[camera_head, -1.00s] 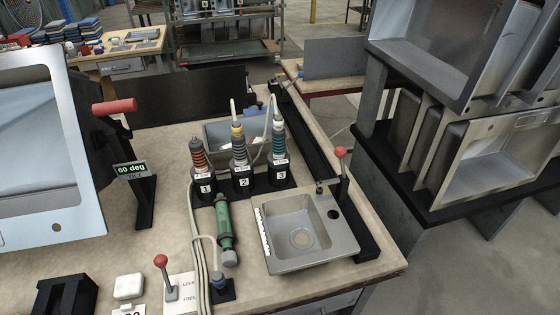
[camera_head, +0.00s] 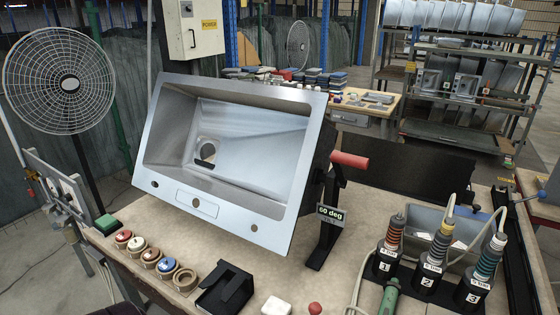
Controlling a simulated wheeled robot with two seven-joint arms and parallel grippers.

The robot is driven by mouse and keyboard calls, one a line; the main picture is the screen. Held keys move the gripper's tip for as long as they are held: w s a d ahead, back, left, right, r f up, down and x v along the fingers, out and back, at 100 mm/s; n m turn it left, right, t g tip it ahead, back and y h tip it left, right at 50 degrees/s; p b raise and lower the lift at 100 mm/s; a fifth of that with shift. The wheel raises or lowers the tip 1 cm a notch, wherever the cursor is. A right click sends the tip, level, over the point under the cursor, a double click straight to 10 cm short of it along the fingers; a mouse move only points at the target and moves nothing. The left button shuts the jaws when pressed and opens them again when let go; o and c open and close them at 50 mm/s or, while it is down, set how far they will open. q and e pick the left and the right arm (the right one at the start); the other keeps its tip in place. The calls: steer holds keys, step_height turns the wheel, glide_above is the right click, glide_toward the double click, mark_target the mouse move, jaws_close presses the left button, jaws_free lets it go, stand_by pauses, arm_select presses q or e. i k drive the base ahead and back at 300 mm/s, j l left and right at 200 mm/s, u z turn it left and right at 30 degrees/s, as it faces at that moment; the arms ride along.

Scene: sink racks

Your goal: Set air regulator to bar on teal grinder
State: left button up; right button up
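Three upright grinders stand in black numbered holders at the right of the bench. The teal-banded grinder (camera_head: 487,262) is in holder 3. The yellow-topped grinder (camera_head: 438,246) is in holder 2, and the red-banded grinder (camera_head: 393,236) is in holder 1. Hoses rise from the tops of grinders 2 and 3. A green cylindrical tool (camera_head: 389,299) lies in front of holder 1, cut by the bottom edge. I cannot make out an air regulator in this view. Neither of my grippers shows.
A large steel sink (camera_head: 230,160) is tilted on a stand with a red handle (camera_head: 349,160) and a "60 deg" sign (camera_head: 331,215). Several round discs (camera_head: 150,256), a black holder (camera_head: 225,288) and a white block (camera_head: 276,306) line the front. A fan (camera_head: 70,85) stands left.

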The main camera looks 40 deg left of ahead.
mark_target(68, 197)
steer(key=k+j, duration=0.1)
steer(key=j, duration=0.25)
steer(key=k+j, duration=0.15)
steer(key=j, duration=0.2)
steer(key=k+j, duration=0.1)
steer(key=j, duration=0.25)
steer(key=k+j, duration=0.1)
steer(key=j, duration=0.25)
steer(key=k+j, duration=0.15)
steer(key=j, duration=0.2)
steer(key=k+j, duration=0.1)
steer(key=j, duration=0.25)
steer(key=k+j, duration=0.1)
steer(key=j, duration=0.35)
steer(key=k+j, duration=0.1)
steer(key=j, duration=0.85)
steer(key=k+j+z, duration=0.1)
steer(key=j, duration=0.4)
steer(key=k+j, duration=0.15)
steer(key=j, duration=0.3)
steer(key=k+j, duration=0.1)
steer(key=j, duration=0.4)
steer(key=k+j, duration=0.1)
steer(key=j, duration=0.35)
